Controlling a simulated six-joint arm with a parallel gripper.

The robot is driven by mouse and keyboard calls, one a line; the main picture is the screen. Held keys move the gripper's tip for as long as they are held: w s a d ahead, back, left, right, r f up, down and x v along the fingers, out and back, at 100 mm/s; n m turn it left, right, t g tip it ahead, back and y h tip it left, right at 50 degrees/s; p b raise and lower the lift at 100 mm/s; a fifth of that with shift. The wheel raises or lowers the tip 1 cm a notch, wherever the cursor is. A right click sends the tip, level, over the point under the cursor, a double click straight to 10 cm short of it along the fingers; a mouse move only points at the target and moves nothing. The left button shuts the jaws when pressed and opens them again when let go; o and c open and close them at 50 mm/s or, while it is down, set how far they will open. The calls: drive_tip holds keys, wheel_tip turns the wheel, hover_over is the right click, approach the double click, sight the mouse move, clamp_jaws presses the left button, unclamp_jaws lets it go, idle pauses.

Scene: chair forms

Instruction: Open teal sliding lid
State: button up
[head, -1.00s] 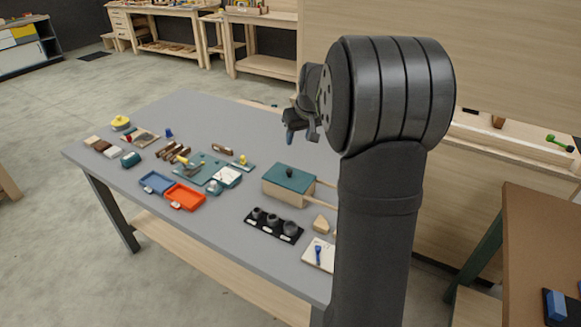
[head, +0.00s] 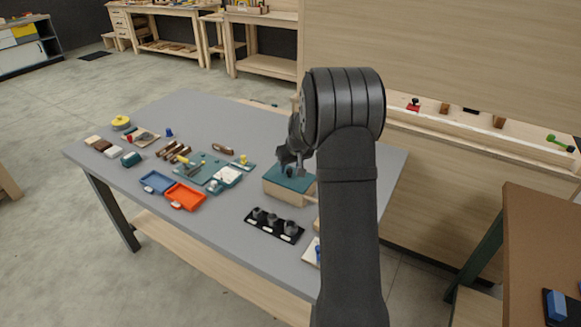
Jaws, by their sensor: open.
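A light wooden box with a teal sliding lid (head: 283,182) stands on the right part of the grey table. The lid lies flat over the box top and has a small dark knob (head: 290,172). My gripper (head: 287,165) is open, with its fingers pointing down at the knob. I cannot tell whether the fingers are around the knob or just above it. My arm hides the right end of the box and the rails seen there earlier.
A black holder with several dark round pieces (head: 274,223) stands in front of the box. An orange tray (head: 184,196) and a blue tray (head: 156,182) lie to the left, near a teal board (head: 205,170). Bare grey table (head: 225,212) lies between the trays and the box.

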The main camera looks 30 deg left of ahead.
drive_tip(key=shift+a+f, duration=0.15)
drive_tip(key=shift+f, duration=0.2)
drive_tip(key=shift+c, duration=0.4)
clamp_jaws()
drive_tip(key=d, duration=1.5)
drive_tip(key=shift+d, duration=0.35)
drive_tip(key=shift+o, duration=0.4)
unclamp_jaws()
drive_tip(key=shift+r, duration=0.15)
drive_tip(key=v, duration=1.7)
drive_tip(key=shift+w+a, duration=0.1)
